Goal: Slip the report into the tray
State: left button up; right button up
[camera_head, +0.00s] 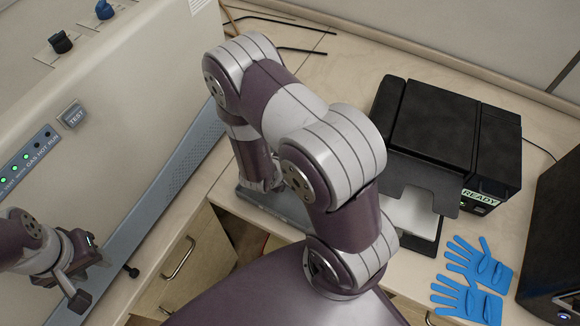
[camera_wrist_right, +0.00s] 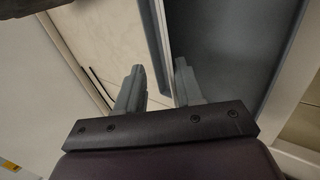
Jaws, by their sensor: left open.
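A white sheet (camera_head: 412,212), perhaps the report, lies in the front output of the black printer (camera_head: 432,125), partly under its dark flap. A flat grey tray (camera_head: 290,211) sits on the bench left of the printer, mostly hidden behind my right arm. My left gripper (camera_head: 90,271) is open and empty at the lower left, far from the sheet.
A large beige instrument (camera_head: 110,110) with a TEST button and green lights fills the left. Blue gloves (camera_head: 470,280) lie at the bench's front right, beside a black box (camera_head: 555,240). Black rods (camera_head: 300,50) lie at the back. Wooden drawers (camera_head: 180,262) are below the bench.

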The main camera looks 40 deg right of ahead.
jog(key=p+v, duration=0.2)
jog(key=v, duration=1)
jog(key=shift+a+r, duration=0.25)
jog(key=shift+s, duration=0.1)
